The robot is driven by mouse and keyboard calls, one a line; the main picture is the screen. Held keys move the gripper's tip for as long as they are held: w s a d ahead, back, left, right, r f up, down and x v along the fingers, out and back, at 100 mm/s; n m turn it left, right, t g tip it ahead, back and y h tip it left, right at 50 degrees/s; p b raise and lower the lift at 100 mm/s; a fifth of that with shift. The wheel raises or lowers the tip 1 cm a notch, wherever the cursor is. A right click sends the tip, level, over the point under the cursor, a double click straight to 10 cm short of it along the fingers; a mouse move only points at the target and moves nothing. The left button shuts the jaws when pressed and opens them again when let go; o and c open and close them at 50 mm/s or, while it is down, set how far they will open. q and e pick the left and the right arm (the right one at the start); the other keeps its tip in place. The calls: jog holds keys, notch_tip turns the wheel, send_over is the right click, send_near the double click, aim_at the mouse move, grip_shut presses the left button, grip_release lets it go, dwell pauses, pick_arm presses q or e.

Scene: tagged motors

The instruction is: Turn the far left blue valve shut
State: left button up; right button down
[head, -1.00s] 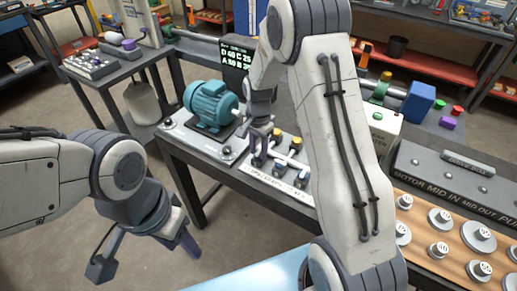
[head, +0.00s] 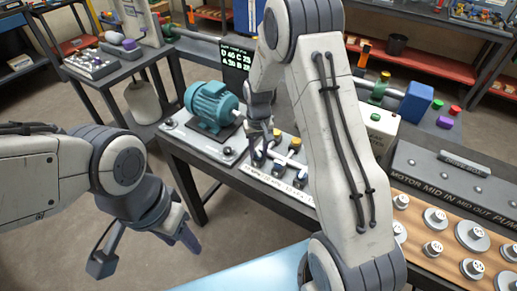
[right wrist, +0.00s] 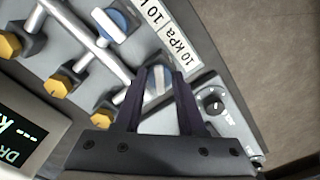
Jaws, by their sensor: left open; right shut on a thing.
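The far left blue valve (right wrist: 158,79) is a round blue knob with a pale bar across it, seen in the right wrist view. My right gripper (right wrist: 159,92) is shut on it, with one dark finger at each side. In the head view my right gripper (head: 262,143) is over the left end of the valve panel and mostly hides that valve. Another blue valve (right wrist: 115,24) sits farther along the white pipe in the right wrist view. My left gripper (head: 187,234) is open and empty, off to the left, away from the panel.
Yellow hexagonal knobs (right wrist: 58,86) stand on the pipework beside the blue valves. A teal motor (head: 211,105) is left of the panel, with a dark display (head: 236,62) behind. A small black dial (right wrist: 214,105) sits near my right gripper.

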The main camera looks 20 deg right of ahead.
aim_at(258, 153)
jog(key=n, duration=0.6)
jog(key=shift+w+r+p, duration=0.15)
jog(key=shift+p, duration=0.2)
jog(key=shift+n, duration=0.4)
jog(key=c, duration=0.5)
grip_release()
notch_tip(258, 153, up, 10)
jog(key=b, duration=0.1)
jog(key=shift+r, duration=0.2)
